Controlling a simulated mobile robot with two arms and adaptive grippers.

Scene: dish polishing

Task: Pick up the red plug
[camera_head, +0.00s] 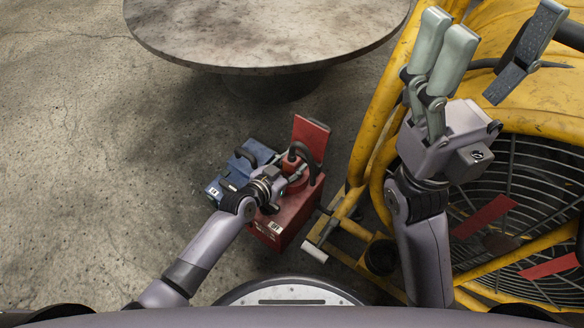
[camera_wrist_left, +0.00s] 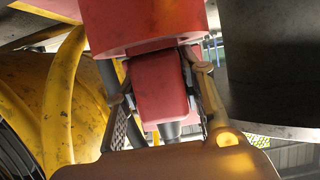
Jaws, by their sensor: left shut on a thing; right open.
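The red plug (camera_wrist_left: 158,85) is a red block joined to a wider red cylinder (camera_wrist_left: 145,25) in the left wrist view. My left gripper (camera_wrist_left: 165,100) is shut on it, with one finger on each side. In the head view my left gripper (camera_head: 292,180) is at the red box (camera_head: 297,213), and the plug is mostly hidden by the gripper and hard to make out. I cannot tell whether the plug is still seated. My right gripper (camera_head: 497,20) is open and empty, raised above the yellow machine at the right.
A blue box (camera_head: 217,188) stands just left of the red box, and a red upright panel (camera_head: 310,136) rises behind. A round table (camera_head: 265,30) is at the back. A yellow-framed fan (camera_head: 520,125) fills the right side. The floor at left is clear.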

